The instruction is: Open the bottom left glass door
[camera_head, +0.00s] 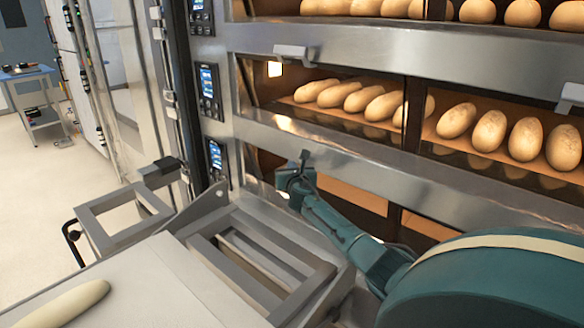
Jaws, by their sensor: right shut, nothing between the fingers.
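The bottom left glass door (345,191) is in the lowest visible deck, below the wide steel band. Orange light shows in its opening, and my arm covers part of it. I cannot tell whether the door is shut or ajar, and I see no handle on it. My right gripper (304,157) is small and dark at the end of my teal arm, in front of the door's upper left part and the steel band. It is shut and empty. I cannot tell whether it touches the door. My left gripper is out of view.
Upper decks hold pale loaves (365,97) behind glass, with bar handles (296,54) on their steel fronts. Control screens (209,85) line the left post. A steel loader frame (262,262) and a board with dough (62,305) stand close in front. Open floor lies left.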

